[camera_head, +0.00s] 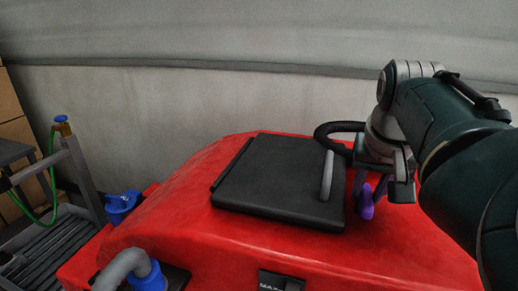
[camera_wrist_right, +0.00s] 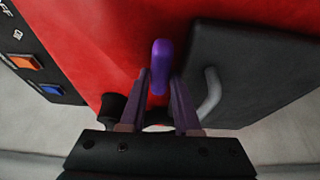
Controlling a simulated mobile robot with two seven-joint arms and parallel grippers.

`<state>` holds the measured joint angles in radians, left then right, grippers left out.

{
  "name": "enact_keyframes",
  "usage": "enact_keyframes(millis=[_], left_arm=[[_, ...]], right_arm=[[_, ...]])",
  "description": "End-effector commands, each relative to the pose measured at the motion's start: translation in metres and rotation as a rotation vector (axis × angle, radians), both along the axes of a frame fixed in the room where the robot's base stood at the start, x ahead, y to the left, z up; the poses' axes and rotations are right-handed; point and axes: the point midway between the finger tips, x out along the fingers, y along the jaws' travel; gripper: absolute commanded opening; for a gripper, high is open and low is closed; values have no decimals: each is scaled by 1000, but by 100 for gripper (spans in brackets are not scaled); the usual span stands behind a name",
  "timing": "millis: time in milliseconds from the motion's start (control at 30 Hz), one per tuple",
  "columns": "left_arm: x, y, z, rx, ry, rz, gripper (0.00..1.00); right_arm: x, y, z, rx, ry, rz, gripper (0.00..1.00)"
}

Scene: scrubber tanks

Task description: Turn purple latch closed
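The purple latch (camera_head: 366,202) stands on the red tank top, just right of the black lid (camera_head: 280,180). In the right wrist view the latch (camera_wrist_right: 160,68) is a rounded purple lever beside the lid. My right gripper (camera_head: 370,184) is over the latch and points down at it. In the wrist view its two fingers (camera_wrist_right: 160,76) are apart, one on each side of the latch, with narrow gaps. Whether either finger touches it is hard to tell. My left gripper is not in view.
A grey handle (camera_head: 327,175) rises from the lid close to the gripper. The red tank (camera_head: 190,215) carries a blue cap (camera_head: 122,203) and a grey hose (camera_head: 122,265) at left. Orange (camera_wrist_right: 25,62) and blue (camera_wrist_right: 51,89) switches show in the wrist view.

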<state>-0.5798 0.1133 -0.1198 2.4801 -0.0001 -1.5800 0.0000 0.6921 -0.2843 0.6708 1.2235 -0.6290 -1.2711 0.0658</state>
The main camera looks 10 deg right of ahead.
Motion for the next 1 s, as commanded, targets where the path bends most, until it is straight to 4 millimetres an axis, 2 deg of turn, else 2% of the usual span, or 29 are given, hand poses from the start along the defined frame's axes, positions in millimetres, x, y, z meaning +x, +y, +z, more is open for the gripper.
enact_keyframes(millis=[33,200,267,733,1000], left_arm=[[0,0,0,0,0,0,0],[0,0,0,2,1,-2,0],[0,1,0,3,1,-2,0],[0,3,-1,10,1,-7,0],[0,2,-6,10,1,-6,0]], right_arm=[[0,0,0,0,0,0,24],[0,0,0,0,0,0,5],[0,0,0,0,0,0,0],[0,1,-1,1,0,-20,0],[2,3,-2,1,1,-152,0]])
